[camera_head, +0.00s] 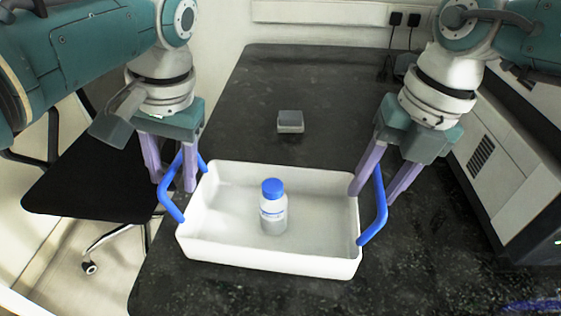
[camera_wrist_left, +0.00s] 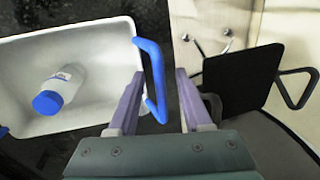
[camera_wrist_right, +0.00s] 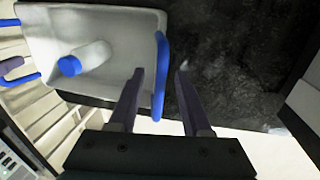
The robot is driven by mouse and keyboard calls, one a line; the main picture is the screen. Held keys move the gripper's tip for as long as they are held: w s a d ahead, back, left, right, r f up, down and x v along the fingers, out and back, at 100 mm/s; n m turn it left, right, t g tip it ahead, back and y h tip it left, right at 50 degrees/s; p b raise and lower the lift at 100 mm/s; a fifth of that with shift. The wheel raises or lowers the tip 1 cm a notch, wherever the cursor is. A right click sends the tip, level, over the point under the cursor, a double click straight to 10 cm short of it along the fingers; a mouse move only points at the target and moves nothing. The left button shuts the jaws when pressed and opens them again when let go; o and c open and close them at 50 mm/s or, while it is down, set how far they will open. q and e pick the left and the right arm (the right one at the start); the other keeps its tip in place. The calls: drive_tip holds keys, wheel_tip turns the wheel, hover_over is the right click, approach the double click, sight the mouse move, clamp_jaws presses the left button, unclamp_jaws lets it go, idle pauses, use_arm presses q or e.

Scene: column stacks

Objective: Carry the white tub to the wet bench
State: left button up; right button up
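The white tub (camera_head: 270,262) stands on the dark bench, with a blue handle at each end. A clear bottle with a blue cap (camera_head: 273,208) stands inside it. My left gripper (camera_head: 173,184) is open at the left blue handle (camera_head: 172,203); in the left wrist view that handle (camera_wrist_left: 154,75) passes between the spread fingers. My right gripper (camera_head: 374,195) is open at the right blue handle (camera_head: 374,228); in the right wrist view that handle (camera_wrist_right: 160,80) lies between its fingers. Neither gripper is closed on a handle.
A small grey block (camera_head: 290,121) sits on the dark bench (camera_head: 250,100) behind the tub. A black chair (camera_head: 90,200) stands to the left, beside the bench. A white instrument (camera_head: 490,150) with a vent is at the right. The bench behind the tub is mostly clear.

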use_arm(q)
clamp_jaws()
use_arm(e)
clamp_jaws()
idle(0.9)
